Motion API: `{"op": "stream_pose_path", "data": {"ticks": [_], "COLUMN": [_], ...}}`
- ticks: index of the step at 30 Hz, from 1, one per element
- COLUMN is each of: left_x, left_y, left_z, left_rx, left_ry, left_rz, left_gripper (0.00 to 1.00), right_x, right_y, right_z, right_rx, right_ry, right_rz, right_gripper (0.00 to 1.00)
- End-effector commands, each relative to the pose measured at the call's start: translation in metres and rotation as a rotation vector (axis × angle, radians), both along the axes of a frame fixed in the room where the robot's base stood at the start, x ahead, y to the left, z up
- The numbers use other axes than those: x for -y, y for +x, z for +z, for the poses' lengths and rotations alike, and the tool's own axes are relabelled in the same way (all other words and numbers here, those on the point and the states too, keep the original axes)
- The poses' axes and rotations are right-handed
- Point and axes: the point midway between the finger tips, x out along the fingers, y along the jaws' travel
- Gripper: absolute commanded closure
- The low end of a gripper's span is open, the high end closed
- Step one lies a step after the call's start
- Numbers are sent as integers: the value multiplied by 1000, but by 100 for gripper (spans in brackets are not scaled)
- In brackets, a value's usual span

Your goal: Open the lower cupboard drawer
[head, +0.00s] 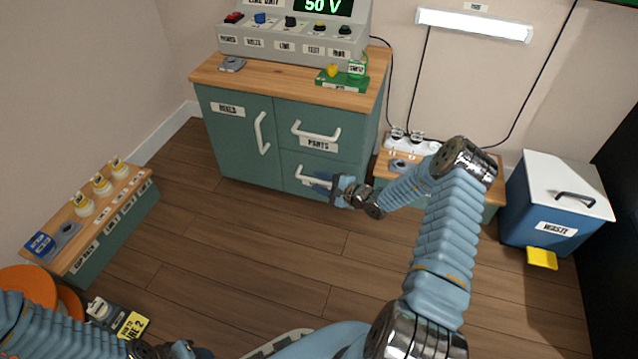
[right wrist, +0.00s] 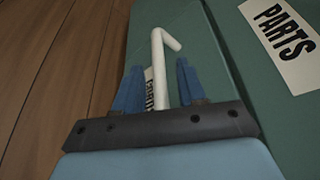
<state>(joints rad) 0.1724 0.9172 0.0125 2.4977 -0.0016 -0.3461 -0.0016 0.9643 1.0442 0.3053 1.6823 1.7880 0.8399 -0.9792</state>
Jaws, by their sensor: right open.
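The green cupboard (head: 235,137) with a wooden top stands at the back. Its lower drawer (head: 347,174) is at the bottom right, under the PARTS drawer (head: 340,129), and looks shut. The lower drawer's white bar handle (head: 305,178) also shows in the right wrist view (right wrist: 158,60). My right gripper (head: 325,186) is at this handle. In the right wrist view its blue fingers (right wrist: 159,82) are open, one on each side of the bar, with gaps visible. The drawer's label is partly hidden. My left gripper (head: 178,350) is low at the bottom left, its fingers unclear.
The cupboard's left door (head: 235,135) has its own handle and is shut. A low bench (head: 95,240) stands at left, and a blue waste bin (head: 545,215) with a yellow pedal at right. The wooden floor (head: 250,255) in front of the cupboard is clear.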

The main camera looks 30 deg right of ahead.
Motion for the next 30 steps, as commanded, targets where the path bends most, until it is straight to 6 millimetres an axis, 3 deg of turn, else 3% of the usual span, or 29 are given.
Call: {"op": "stream_pose_path", "data": {"ticks": [11, 19, 30], "left_x": [0, 0, 0], "left_y": [0, 0, 0], "left_z": [-1, -1, -1], "left_rx": [1, 1, 0], "left_ry": [0, 0, 0], "left_rz": [0, 0, 0], "left_gripper": [57, 57, 57], "right_x": [-3, -3, -3], "right_y": [8, 8, 7], "right_z": [-1, -1, -2], "right_rx": [0, 0, 0], "right_ry": [1, 0, 0], "right_rz": [-1, 0, 0], "right_gripper": [60, 98, 100]}}
